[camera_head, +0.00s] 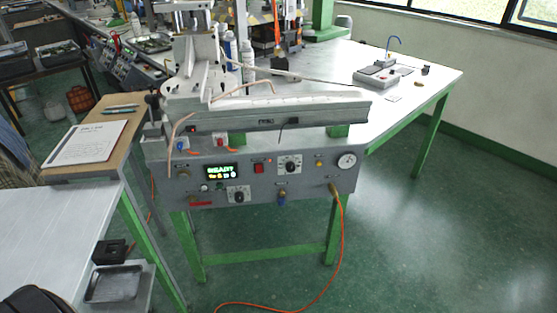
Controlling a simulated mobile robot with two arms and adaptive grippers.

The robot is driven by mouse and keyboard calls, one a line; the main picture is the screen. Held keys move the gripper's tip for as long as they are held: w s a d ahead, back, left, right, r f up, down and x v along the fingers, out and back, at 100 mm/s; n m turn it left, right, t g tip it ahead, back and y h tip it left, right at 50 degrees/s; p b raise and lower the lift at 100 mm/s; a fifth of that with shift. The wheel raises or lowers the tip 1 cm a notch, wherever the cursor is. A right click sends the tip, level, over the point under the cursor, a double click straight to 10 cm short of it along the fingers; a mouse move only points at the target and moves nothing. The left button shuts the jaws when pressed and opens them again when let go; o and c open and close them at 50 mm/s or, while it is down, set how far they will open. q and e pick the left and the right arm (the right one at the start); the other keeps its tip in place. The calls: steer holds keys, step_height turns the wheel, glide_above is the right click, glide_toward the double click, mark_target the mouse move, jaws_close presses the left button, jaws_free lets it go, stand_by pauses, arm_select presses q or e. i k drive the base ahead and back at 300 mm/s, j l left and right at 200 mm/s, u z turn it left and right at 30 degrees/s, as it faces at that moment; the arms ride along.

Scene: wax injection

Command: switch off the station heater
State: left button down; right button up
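The wax injection station stands on a green-legged table in the middle of the view. Its grey control panel (315,183) faces me. A lit green display (222,171) on the panel seems to read "READY". Right of it is a red rocker switch (258,168); its position and label are too small to tell. A black knob (290,165) sits right of the switch, and another black knob (238,194) sits below the display. A round white gauge (346,161) is at the panel's right end. Neither of my grippers shows.
An orange hose (342,245) hangs from the panel's right side to the floor. A wooden board with a paper sheet (86,142) lies at left, beyond a pale tabletop (50,230). A dark rounded shape fills the bottom left corner. The floor right of the station is clear.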

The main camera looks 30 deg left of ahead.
mark_target(259, 168)
steer(key=i+j, duration=0.2)
steer(key=i, duration=0.15)
steer(key=i+j, duration=0.25)
steer(key=i, duration=0.15)
steer(key=i+j, duration=0.2)
steer(key=i, duration=0.15)
steer(key=j+u, duration=0.05)
